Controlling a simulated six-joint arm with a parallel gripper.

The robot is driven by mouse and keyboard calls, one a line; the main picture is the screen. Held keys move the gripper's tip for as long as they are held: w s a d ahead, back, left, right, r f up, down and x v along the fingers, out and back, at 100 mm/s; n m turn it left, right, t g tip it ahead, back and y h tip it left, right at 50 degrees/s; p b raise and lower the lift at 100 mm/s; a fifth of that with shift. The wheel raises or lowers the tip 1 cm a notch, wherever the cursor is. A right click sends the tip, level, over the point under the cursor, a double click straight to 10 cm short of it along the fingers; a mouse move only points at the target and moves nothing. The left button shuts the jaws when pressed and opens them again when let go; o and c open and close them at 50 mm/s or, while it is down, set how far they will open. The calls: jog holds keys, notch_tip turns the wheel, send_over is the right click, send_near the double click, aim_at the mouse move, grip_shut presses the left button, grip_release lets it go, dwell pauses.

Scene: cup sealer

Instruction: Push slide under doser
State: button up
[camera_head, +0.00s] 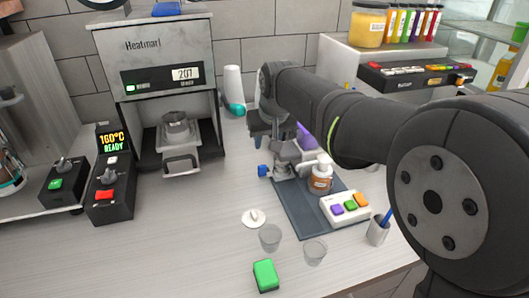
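My gripper (272,138) hangs at the end of my dark arm, pointing down over the back left part of a dark mat (298,220). Its fingertips overlap grey metal parts (287,158) on the mat, and I cannot tell whether it is open or touching them. A blue knob (263,170) sticks out at the left of these parts. A purple part (304,138) shows behind, partly covered by my arm. The slide and doser cannot be clearly told apart here. A metal tray with a front handle (181,164) sits in the Heatmart sealer (155,80), holding a grey cup-shaped piece (175,125).
Two clear cups (270,237), a white lid (254,218) and a green block (265,274) are in front. A pen cup (377,231) stands right. The left front counter is clear.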

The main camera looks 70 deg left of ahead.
aim_at(263, 166)
jog(key=v, duration=0.5)
jog(key=x, duration=1.7)
jog(key=shift+f, duration=0.3)
jog(key=shift+d, duration=0.15)
jog(key=shift+r, duration=0.1)
